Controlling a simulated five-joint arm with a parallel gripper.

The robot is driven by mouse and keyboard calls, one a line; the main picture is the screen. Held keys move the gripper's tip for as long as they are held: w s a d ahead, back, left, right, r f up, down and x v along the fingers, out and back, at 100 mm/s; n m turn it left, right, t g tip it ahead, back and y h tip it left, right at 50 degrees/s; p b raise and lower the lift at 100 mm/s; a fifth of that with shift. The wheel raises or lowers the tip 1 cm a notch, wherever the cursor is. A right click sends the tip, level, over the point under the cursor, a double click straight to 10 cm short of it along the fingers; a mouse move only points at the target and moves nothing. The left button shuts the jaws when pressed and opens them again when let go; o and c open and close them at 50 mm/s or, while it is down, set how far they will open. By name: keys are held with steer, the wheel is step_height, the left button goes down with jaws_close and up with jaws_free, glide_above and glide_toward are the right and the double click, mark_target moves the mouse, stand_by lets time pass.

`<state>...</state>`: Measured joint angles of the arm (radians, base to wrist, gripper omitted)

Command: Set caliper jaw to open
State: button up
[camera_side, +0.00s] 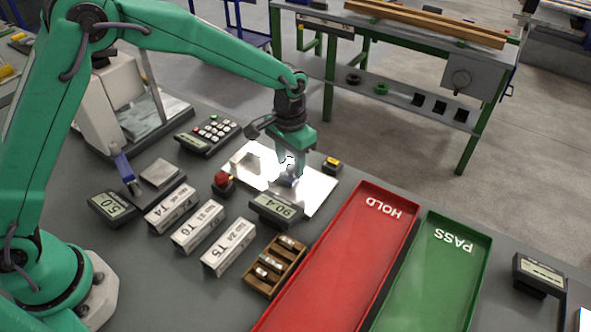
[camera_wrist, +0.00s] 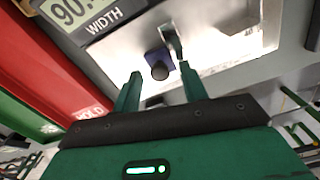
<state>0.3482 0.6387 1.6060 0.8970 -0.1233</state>
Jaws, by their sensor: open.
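The caliper station is a bright metal plate (camera_side: 318,190) with a grey display reading 90.4 (camera_side: 277,208) at its front edge. In the wrist view the display (camera_wrist: 75,12) is marked WIDTH. A dark blue block with a round black knob (camera_wrist: 158,66) sits on the plate, with a grey upright jaw piece (camera_wrist: 173,42) beside it. My gripper (camera_side: 289,170) is low over the plate. In the wrist view my gripper (camera_wrist: 158,73) is open, its fingers apart with the knob showing between them. I cannot tell whether either finger touches it.
A red HOLD tray (camera_side: 408,219) and a green PASS tray (camera_side: 483,240) lie to the right. A red button (camera_side: 222,181), a yellow button (camera_side: 333,162), a keypad (camera_side: 208,134), labelled white blocks (camera_side: 200,228) and a wooden rack (camera_side: 262,289) crowd around the plate.

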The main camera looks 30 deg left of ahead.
mark_target(288, 167)
step_height(288, 167, up, 7)
steer(key=shift+r, duration=0.4)
steer(key=shift+r, duration=0.1)
stand_by(0.4)
steer(key=s+a+r+n+t, duration=0.1)
steer(key=s+a+r+t, duration=0.2)
steer(key=s+a+r, duration=0.85)
steer(key=s+a+t, duration=0.1)
steer(key=s+a, duration=0.2)
steer(key=s, duration=0.4)
steer(key=s+a+n+t, duration=0.1)
steer(key=s+a, duration=0.2)
steer(key=s, duration=0.4)
steer(key=shift+n+t, duration=0.3)
stand_by(0.9)
